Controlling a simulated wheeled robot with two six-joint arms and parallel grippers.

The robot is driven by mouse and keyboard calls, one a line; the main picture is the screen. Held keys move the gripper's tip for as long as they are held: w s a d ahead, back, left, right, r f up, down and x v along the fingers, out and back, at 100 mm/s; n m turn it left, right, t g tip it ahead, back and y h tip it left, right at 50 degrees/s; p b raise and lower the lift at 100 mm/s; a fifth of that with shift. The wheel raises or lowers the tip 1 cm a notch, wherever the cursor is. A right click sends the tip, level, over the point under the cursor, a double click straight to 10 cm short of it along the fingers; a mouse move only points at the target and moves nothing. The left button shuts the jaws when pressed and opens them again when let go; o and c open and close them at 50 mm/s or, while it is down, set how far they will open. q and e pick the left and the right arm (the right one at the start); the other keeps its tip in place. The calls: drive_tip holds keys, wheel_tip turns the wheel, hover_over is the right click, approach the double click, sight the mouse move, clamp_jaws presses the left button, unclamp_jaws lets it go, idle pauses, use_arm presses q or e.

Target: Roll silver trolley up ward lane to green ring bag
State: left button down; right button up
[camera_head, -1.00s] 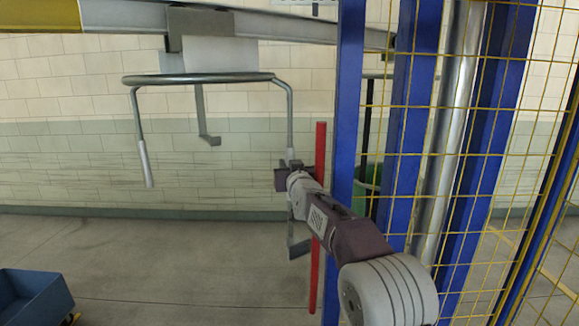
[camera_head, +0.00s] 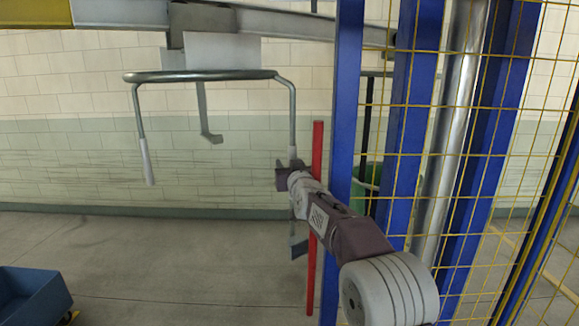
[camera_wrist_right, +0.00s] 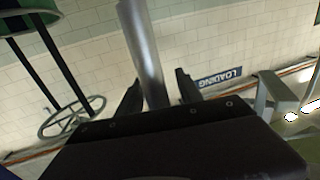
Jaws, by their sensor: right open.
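A silver trolley frame (camera_head: 200,76) hangs from an overhead rail (camera_head: 290,24), with a curved top bar and a leg down each side. My right gripper (camera_head: 288,174) is at the frame's right leg. In the right wrist view, a grey bar (camera_wrist_right: 142,45) stands between the two jaws of my right gripper (camera_wrist_right: 158,92), which are open. I cannot tell whether they touch it. A green thing (camera_head: 361,172), perhaps the ring bag, is partly hidden behind blue posts. A green rim with dark rods and a ring (camera_wrist_right: 72,117) shows in the wrist view. My left gripper is out of view.
Blue posts (camera_head: 345,100) and yellow mesh (camera_head: 505,140) stand close on the right. A red pole (camera_head: 312,270) stands beside my right arm. A blue cart (camera_head: 35,293) is at lower left. The floor between is clear. A LOADING sign (camera_wrist_right: 220,78) is on the wall.

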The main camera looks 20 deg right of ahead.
drive_tip(key=s+b, duration=0.3)
drive_tip(key=s, duration=0.6)
drive_tip(key=shift+a+b, duration=0.25)
drive_tip(key=shift+b, duration=0.05)
